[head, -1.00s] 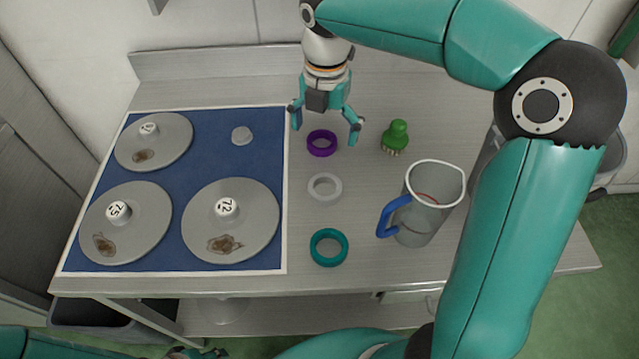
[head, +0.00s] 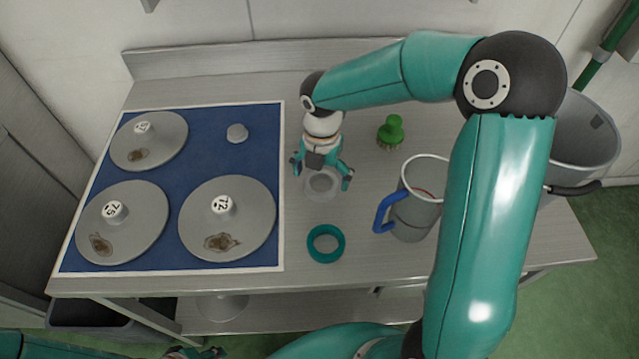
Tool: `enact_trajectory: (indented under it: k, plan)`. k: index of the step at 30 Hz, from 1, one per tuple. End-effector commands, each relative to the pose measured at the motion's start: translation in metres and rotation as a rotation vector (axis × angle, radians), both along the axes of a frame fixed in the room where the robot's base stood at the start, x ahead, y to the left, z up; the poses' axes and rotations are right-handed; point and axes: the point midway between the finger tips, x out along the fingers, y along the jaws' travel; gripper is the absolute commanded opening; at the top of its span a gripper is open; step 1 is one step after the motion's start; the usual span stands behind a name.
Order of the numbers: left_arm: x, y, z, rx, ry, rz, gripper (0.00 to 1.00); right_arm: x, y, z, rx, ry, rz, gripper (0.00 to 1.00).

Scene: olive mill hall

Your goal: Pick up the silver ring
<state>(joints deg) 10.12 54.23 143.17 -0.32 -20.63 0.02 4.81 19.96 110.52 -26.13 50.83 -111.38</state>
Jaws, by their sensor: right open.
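The silver ring (head: 322,195) lies on the metal table, right of the blue mat. My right gripper (head: 321,176) is open above it, with a fingertip on each side of the ring in the picture. I cannot tell how high the fingertips are or whether they touch the ring. Part of the ring's far edge is behind the gripper. A teal ring (head: 325,243) lies nearer the front edge. The purple ring is hidden behind my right gripper. What seems to be my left gripper (head: 196,352) barely shows at the bottom edge, and its jaws cannot be read.
A grey jug (head: 420,205) with a blue handle stands right of the rings. A green brush (head: 391,131) stands behind it. The blue mat (head: 230,160) carries several grey round discs with knobs. A grey bucket (head: 580,135) is beyond the table's right end.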

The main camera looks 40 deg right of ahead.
Motion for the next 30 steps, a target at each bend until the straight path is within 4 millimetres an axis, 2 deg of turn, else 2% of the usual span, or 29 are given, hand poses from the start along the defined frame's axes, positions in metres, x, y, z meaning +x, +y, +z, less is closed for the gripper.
enact_trajectory:
  k: [3,10,21,30]
  plan:
    - [0.0,0.0,0.0002,0.0,0.0,0.0,0.4,-0.0006,-0.0003,-0.0093,0.0,0.001,0.0,1.0]
    - [0.0,0.0,0.0001,0.0,0.0,0.0,0.4,-0.0002,-0.0002,-0.0101,0.0,0.0,0.0,1.0]
    - [-0.0001,0.0,0.0001,0.0,0.0,0.0,0.4,0.0001,-0.0001,-0.0098,0.0,0.0,0.001,0.38]
    - [0.0,0.0,0.0002,0.0,0.0,0.0,0.4,0.0004,0.0,-0.0084,0.0,-0.001,0.001,0.36]
